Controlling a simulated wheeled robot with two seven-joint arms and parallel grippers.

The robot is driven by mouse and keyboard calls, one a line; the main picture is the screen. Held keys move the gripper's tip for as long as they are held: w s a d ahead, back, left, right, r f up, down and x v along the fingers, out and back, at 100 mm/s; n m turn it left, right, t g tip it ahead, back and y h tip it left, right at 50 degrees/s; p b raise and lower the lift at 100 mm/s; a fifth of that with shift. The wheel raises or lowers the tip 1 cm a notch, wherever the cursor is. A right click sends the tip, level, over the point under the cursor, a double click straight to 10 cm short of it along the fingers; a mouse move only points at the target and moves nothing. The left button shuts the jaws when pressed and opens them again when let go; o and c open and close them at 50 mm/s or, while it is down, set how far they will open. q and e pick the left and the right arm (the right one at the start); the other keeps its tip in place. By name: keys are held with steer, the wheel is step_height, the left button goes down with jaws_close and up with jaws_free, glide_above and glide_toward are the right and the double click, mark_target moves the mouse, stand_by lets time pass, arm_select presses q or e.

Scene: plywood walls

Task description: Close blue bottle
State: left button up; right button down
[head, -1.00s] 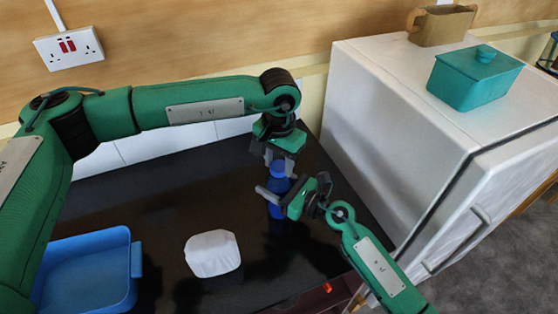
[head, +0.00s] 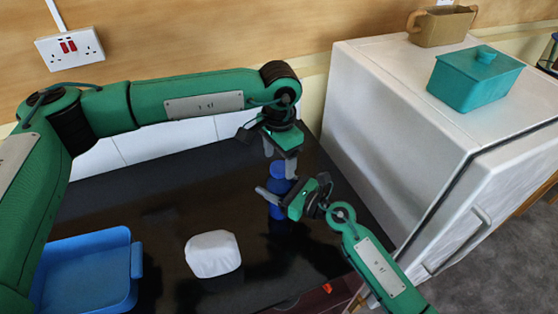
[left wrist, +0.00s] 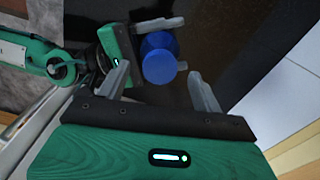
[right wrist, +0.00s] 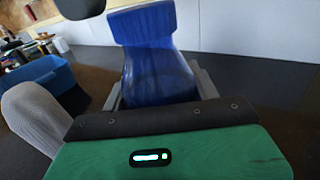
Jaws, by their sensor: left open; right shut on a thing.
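The blue bottle (head: 279,186) stands upright on the black worktop, with a wide blue cap (right wrist: 142,24) at its top. My right gripper (head: 284,194) is shut on the bottle's body from the side; the body (right wrist: 158,78) fills the space between its fingers in the right wrist view. My left gripper (head: 280,163) points down above the cap and is open. In the left wrist view the round blue top (left wrist: 159,57) lies between and just beyond its spread fingers (left wrist: 160,84). Whether the cap is fully seated cannot be told.
A white rounded object (head: 213,254) sits on the black worktop (head: 180,215), left of the bottle. A blue tray (head: 85,280) is at the front left. A white cabinet (head: 395,120) rises close on the right, with a teal lidded box (head: 475,80) and a brown pot (head: 440,27) on top.

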arm_select(q)
step_height(320, 180, up, 10)
steer(key=shift+r, duration=0.25)
arm_select(e)
steer(key=shift+c, duration=1.6)
jaws_free()
arm_select(q)
step_height(320, 180, down, 4)
steer(key=b, duration=0.4)
steer(key=shift+f, duration=0.25)
steer(key=shift+f+b, duration=0.1)
steer(key=shift+b, duration=0.25)
arm_select(e)
steer(key=v, duration=1.3)
steer(key=shift+s+d, duration=0.25)
steer(key=shift+d, duration=0.1)
